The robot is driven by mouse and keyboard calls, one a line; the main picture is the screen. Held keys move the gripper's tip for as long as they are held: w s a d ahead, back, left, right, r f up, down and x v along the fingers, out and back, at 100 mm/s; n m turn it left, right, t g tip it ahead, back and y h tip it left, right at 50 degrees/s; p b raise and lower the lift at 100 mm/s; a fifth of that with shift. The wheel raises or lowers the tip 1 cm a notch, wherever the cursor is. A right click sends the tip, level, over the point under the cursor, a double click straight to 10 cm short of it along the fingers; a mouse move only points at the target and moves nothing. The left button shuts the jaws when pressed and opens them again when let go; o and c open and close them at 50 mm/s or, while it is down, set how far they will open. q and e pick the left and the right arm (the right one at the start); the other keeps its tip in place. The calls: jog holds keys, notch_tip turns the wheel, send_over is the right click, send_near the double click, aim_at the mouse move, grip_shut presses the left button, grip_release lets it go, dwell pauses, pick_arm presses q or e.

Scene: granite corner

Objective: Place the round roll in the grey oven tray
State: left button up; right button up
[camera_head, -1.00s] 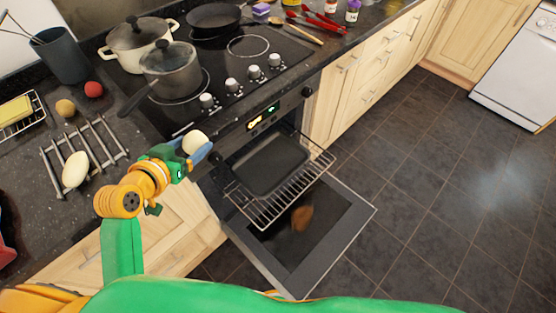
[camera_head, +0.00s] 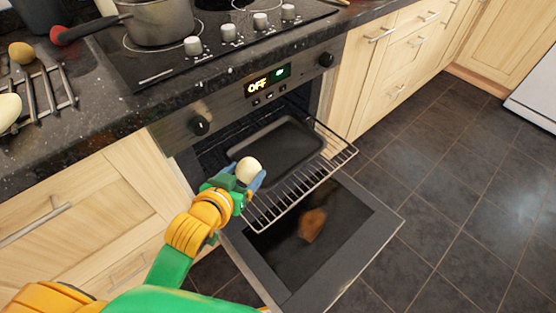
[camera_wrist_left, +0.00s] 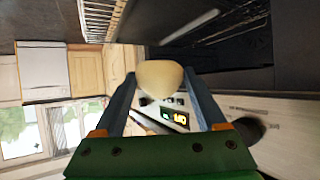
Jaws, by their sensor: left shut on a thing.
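The round roll (camera_head: 248,169), pale cream, is held between the blue fingers of my left gripper (camera_head: 246,177). The gripper is shut on it, and the roll also shows at the fingertips in the left wrist view (camera_wrist_left: 160,77). The grey oven tray (camera_head: 290,150) sits on the wire rack inside the open oven. It looks empty. In the head view the roll is at the tray's near left edge; its height above the tray is hard to tell. My right gripper is not in view.
The oven door (camera_head: 340,245) hangs open, with the wire rack (camera_head: 315,182) reaching out over it. The counter edge and oven control panel (camera_head: 255,95) stand above the opening. A saucepan (camera_head: 160,20) is on the hob. Another pale roll (camera_head: 8,110) lies on the cooling rack (camera_head: 45,95).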

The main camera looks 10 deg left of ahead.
pick_arm(q)
jog(key=w+f+b, duration=0.2)
jog(key=w+f, duration=0.1)
jog(key=w, duration=0.1)
jog(key=w+a+f+b, duration=0.1)
jog(key=w+f+b, duration=0.1)
jog(key=w+f, duration=0.2)
jog(key=w+a+f+b, duration=0.1)
jog(key=w+f+b, duration=0.1)
jog(key=w+f, duration=0.2)
jog(key=shift+w, duration=0.9)
notch_tip(320, 180, down, 2)
jog(key=shift+f+b, duration=0.1)
jog(key=shift+b, duration=0.35)
jog(key=shift+s, duration=0.1)
jog(key=o, duration=1.3)
jog(key=shift+r, duration=0.2)
jog(key=p+v, duration=0.5)
jog(key=v, duration=0.6)
jog(key=shift+a, duration=0.1)
jog(key=shift+s+r, duration=0.15)
jog(key=shift+s, duration=0.3)
